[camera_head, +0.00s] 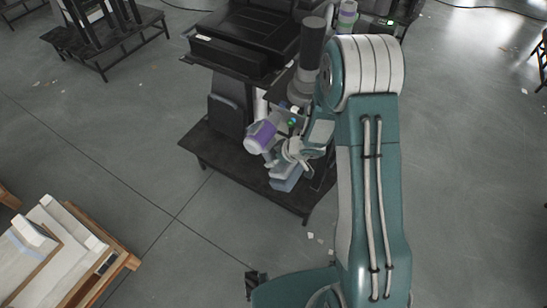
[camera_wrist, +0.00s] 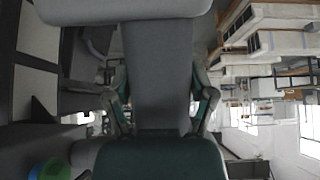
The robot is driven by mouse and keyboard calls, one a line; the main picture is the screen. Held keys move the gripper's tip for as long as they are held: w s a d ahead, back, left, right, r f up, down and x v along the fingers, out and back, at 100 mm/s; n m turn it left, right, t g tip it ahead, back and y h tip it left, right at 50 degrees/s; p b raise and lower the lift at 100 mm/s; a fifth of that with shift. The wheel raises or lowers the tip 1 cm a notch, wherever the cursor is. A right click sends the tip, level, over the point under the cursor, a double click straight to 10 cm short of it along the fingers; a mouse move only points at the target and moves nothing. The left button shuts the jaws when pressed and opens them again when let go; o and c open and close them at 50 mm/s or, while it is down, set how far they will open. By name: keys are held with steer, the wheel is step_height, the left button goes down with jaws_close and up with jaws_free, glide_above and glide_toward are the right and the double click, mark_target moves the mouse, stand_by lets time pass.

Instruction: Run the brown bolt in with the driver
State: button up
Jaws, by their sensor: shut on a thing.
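My gripper (camera_head: 291,150) is low beside a black workstation in the head view. In the wrist view its two fingers (camera_wrist: 162,97) are closed on either side of a grey, handle-like body with a wide grey block at its end, which looks like the driver (camera_wrist: 165,60). In the head view a blue-grey block (camera_head: 285,180), likely part of the driver, shows just below the gripper. I cannot make out the brown bolt in either view. The driver's tip cannot be made out either.
A purple and white cylinder (camera_head: 262,137) is close left of my gripper. The black workstation (camera_head: 240,145) has a low shelf and a top near my arm. A wooden crate with white pieces (camera_head: 105,262) stands at lower left. Grey floor (camera_head: 130,140) between them is clear.

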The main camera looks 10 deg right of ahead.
steer(key=shift+s+a, duration=0.8)
steer(key=shift+s, duration=0.2)
steer(key=shift+s+a, duration=0.75)
steer(key=shift+s, duration=0.2)
steer(key=s+a, duration=0.2)
steer(key=s, duration=0.1)
steer(key=shift+a, duration=0.25)
